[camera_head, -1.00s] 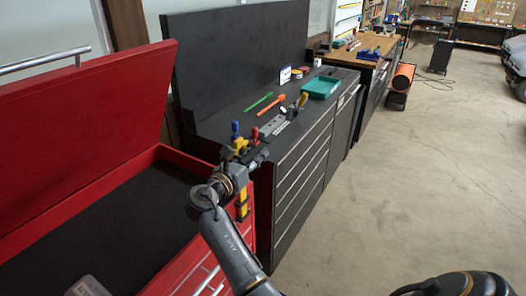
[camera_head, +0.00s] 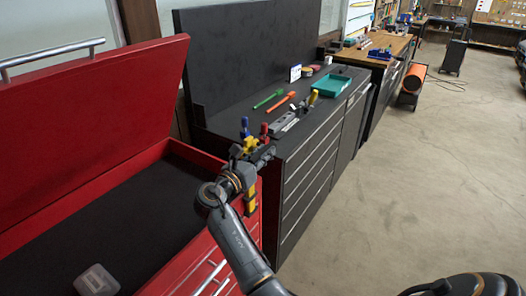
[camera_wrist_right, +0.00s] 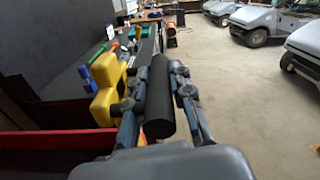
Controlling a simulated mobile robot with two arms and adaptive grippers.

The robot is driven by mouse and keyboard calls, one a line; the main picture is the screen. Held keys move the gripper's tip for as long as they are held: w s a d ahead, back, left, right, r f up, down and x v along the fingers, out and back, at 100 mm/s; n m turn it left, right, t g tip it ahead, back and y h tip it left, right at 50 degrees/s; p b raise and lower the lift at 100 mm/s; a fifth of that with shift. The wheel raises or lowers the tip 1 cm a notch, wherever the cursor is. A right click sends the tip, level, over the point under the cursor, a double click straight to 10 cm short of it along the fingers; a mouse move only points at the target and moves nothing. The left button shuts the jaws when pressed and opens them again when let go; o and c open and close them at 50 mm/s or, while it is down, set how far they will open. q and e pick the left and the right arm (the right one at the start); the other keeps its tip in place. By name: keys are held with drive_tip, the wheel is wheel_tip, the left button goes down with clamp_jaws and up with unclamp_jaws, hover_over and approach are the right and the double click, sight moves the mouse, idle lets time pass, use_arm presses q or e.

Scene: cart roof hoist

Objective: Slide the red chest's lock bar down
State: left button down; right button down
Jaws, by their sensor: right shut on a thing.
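The red chest (camera_head: 145,166) stands at left with its lid up. My right gripper (camera_head: 262,156) is at the chest's far front corner, beside the black cabinet. In the right wrist view its two fingers (camera_wrist_right: 158,95) are closed around a dark cylinder (camera_wrist_right: 160,80), which looks like the grip of the lock bar. The rest of the bar is hidden by my gripper and arm, so its height cannot be told. Yellow pieces (camera_head: 250,203) show at that corner, beside and below my gripper; one also shows left of the fingers in the wrist view (camera_wrist_right: 105,95). My left gripper is out of view.
The black cabinet (camera_head: 310,170) adjoins the chest and carries a teal tray (camera_head: 333,85), an orange tool (camera_head: 281,102) and a green tool (camera_head: 268,98). Blue and red handles (camera_head: 245,127) stand close to my gripper.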

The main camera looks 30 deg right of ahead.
wheel_tip(320, 180, down, 22)
drive_tip(key=b, duration=0.9)
drive_tip(key=shift+f, duration=0.15)
drive_tip(key=c, duration=1.5)
unclamp_jaws()
drive_tip(key=shift+o, duration=0.3)
drive_tip(key=shift+d, duration=0.2)
drive_tip(key=v, duration=0.7)
drive_tip(key=shift+a, duration=0.3)
drive_tip(key=shift+f, duration=0.1)
